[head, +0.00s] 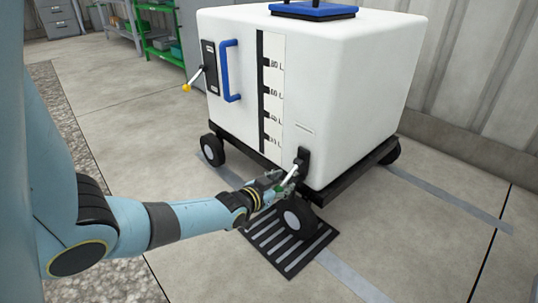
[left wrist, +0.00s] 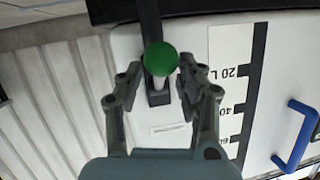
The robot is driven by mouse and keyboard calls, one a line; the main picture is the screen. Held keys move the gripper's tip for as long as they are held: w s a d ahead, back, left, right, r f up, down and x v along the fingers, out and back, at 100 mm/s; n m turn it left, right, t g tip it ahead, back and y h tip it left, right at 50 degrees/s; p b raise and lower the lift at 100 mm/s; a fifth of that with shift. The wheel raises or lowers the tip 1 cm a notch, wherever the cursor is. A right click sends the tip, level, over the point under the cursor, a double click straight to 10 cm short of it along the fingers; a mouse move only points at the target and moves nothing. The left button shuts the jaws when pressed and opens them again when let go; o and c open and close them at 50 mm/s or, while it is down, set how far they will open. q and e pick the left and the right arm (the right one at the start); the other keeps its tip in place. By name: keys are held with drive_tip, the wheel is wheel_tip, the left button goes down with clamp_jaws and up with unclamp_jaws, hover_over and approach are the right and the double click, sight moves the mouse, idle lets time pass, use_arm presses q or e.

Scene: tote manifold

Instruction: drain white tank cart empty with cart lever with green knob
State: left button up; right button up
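The white tank cart (head: 345,70) stands on wheels with its scale side facing me. Its low lever (head: 292,178) sits on a black mount near the front lower corner. The green knob (left wrist: 161,59) shows clearly in the left wrist view, on a pale rod. My left gripper (head: 275,188) is at this lever, and it also shows in the left wrist view (left wrist: 160,68). Its fingers are apart, one on each side of the knob; I cannot tell whether they touch it. My right gripper is out of view.
A blue handle (head: 230,70) and a yellow-knobbed lever (head: 194,80) are higher on the tank. Green shelving (head: 155,45) stands behind. The floor at right is clear.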

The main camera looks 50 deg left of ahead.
use_arm(q)
drive_tip(key=v, duration=1)
drive_tip(key=shift+d, duration=0.1)
